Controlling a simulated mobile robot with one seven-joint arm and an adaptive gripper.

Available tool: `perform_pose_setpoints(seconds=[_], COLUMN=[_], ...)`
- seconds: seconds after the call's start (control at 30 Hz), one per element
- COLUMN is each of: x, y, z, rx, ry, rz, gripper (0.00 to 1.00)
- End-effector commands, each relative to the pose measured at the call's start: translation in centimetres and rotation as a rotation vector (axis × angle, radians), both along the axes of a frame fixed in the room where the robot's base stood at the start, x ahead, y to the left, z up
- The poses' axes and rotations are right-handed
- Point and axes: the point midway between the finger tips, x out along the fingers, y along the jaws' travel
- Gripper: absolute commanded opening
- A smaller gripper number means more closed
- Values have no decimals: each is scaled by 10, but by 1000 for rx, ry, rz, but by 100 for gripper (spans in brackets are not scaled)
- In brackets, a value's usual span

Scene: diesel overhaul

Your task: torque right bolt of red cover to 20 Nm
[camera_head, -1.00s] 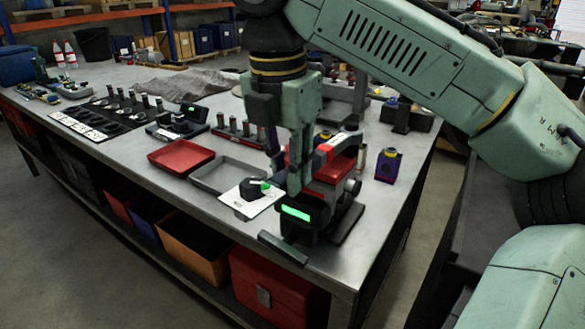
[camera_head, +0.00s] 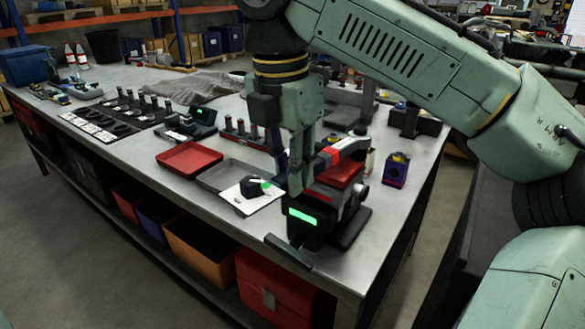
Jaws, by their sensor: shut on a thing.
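My gripper (camera_head: 292,172) points down at the near right of the bench, beside a black fixture with a lit green display (camera_head: 302,217). It is shut on a dark tool with a grey and red banded shaft (camera_head: 342,149), which looks like the torque wrench and reaches to the right. The fingers hide most of the grip. The red cover (camera_head: 341,175) sits on the fixture, just below the shaft and right of the fingers. I cannot make out the cover's right bolt, nor whether the tool touches it.
Left of the gripper are a white card with a black and green knob (camera_head: 252,188), a grey tray (camera_head: 215,180) and a red tray (camera_head: 190,150). A purple block with a yellow top (camera_head: 396,170) stands to the right. The front left bench top (camera_head: 120,150) is clear.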

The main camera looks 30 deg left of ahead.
Motion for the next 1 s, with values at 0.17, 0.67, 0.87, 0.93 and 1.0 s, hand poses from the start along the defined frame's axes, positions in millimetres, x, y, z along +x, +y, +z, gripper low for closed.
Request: perform_pose_setpoints(seconds=[0.17,0.67,0.87,0.93,1.0], x=[1,-2,-3,-3,-3], y=[8,-15,-17,-18,-24], z=[1,0,1,1,1], rx=[7,6,5,4,5], ry=[-1,-1,-1,-1,-2], rz=[-26,83,106,108,136], gripper=[0,0,0,0,0])
